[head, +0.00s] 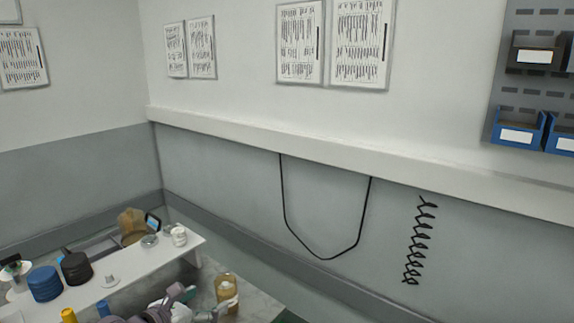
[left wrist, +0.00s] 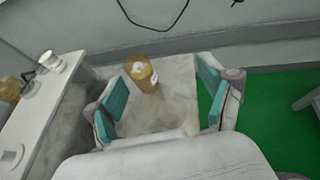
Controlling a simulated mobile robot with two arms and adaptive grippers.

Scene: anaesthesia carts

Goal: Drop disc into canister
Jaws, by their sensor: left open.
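An amber, see-through canister (head: 226,292) with white patches on or in it stands on the marbled grey surface. In the left wrist view the canister (left wrist: 141,75) appears beyond my left gripper (left wrist: 161,92), between the lines of its two teal-padded fingers. The fingers are wide apart with nothing between them, and they do not touch the canister. My left gripper (head: 184,302) is at the bottom edge of the head view, left of the canister. A small pale disc-like piece with a knob (head: 110,281) lies on the white shelf; I cannot tell if it is the disc. My right gripper is out of view.
A wall stands behind.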

